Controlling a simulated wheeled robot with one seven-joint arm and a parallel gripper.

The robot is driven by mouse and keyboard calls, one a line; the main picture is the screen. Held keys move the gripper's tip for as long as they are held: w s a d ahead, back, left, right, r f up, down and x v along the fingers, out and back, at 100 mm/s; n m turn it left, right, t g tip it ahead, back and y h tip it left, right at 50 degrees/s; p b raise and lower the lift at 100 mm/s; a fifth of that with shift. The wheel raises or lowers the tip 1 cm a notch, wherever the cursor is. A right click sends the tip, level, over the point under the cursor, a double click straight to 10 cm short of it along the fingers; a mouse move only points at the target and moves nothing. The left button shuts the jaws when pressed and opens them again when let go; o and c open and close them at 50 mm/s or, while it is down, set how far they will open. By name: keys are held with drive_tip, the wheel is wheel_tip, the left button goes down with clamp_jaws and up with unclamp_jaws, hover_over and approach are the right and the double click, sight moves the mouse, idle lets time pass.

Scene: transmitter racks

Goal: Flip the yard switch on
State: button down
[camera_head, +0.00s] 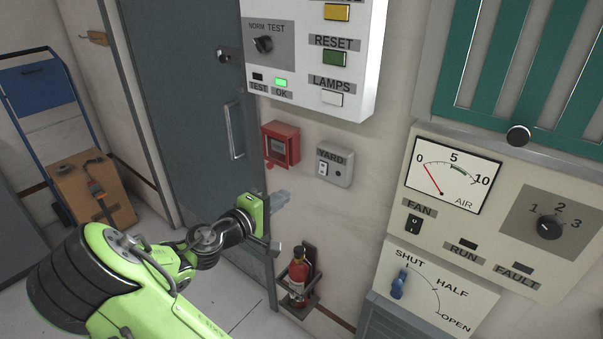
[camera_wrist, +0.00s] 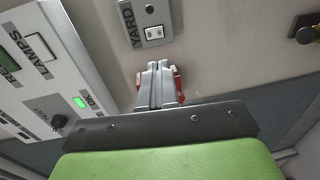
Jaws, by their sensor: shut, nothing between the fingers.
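The yard switch is a small grey wall box labelled YARD (camera_head: 335,167) with a white rocker, below the white panel in the head view. In the wrist view the yard switch box (camera_wrist: 150,22) is at the top, with its rocker just beyond my fingertips. Which way the rocker is set is too small to tell. My gripper (camera_head: 284,197) is shut and empty, below and left of the box, apart from it. In the wrist view my gripper (camera_wrist: 156,68) points up toward the rocker.
A red call box (camera_head: 281,145) is on the wall left of the switch. A white panel (camera_head: 365,60) with buttons juts out above. A fire extinguisher (camera_head: 298,277) hangs below. A fan panel (camera_head: 470,215) is at right, and a grey door (camera_head: 190,100) at left.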

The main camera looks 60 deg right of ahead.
sight(321, 174)
drive_tip(key=d, duration=0.4)
drive_tip(key=s+d+f, duration=0.1)
drive_tip(key=d, duration=0.4)
drive_tip(key=s+d, duration=0.1)
drive_tip(key=d, duration=0.3)
drive_tip(key=shift+s+d+f+b, duration=0.1)
drive_tip(key=shift+d+f+b, duration=0.3)
drive_tip(key=shift+f, duration=0.1)
drive_tip(key=shift+d+f+b, duration=0.1)
drive_tip(key=shift+b, duration=0.4)
